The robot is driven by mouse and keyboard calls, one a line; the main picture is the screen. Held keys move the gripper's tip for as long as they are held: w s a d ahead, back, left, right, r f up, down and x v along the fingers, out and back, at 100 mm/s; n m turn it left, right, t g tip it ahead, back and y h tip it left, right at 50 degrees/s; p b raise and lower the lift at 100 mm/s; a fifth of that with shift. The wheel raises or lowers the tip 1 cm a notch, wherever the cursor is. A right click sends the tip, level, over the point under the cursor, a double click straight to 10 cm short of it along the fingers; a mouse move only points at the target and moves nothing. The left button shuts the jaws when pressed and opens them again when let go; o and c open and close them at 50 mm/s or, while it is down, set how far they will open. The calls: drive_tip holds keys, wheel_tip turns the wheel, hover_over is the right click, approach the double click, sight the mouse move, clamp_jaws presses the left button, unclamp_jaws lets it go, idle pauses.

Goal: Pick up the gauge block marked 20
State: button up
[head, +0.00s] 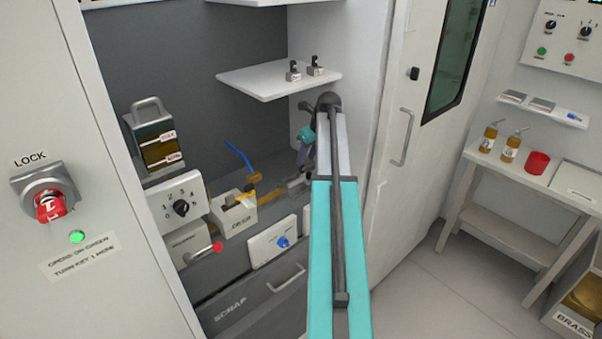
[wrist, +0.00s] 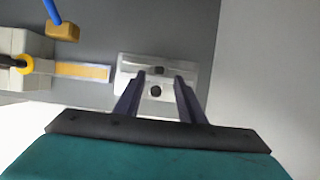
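No marking "20" is legible in either view, so I cannot tell which thing is the gauge block. In the wrist view, a pale block-like piece (wrist: 128,84) with two dark round spots lies under my gripper (wrist: 160,77). The two fingers are apart, with their tips over this piece and nothing visibly clamped. I cannot tell whether they touch it. In the head view my arm reaches into the grey recess and hides most of my gripper. Two small metal pieces with dark tops, one left (head: 293,73) and one right (head: 315,68), stand on the white shelf (head: 265,84).
Left of the gripper are an orange strip (wrist: 82,71), a blue-handled brass-coloured block (wrist: 62,32) and a yellow ring (wrist: 24,63). A white bin (head: 238,220) and a dial box (head: 165,200) stand further left. The cabinet door (head: 395,210) is close on the right.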

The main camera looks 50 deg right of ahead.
sight(302, 171)
drive_tip(key=shift+w+f, duration=0.15)
drive_tip(key=shift+f, duration=0.15)
drive_tip(key=shift+w+f, duration=0.1)
drive_tip(key=shift+f, duration=0.05)
drive_tip(key=shift+p+x, duration=0.65)
drive_tip(key=shift+x, duration=0.35)
drive_tip(key=shift+p+x, duration=0.3)
drive_tip(key=shift+x, duration=1.15)
drive_tip(key=shift+w+a, duration=0.1)
drive_tip(key=c, duration=0.9)
drive_tip(key=shift+o, duration=0.2)
drive_tip(key=shift+r, duration=0.2)
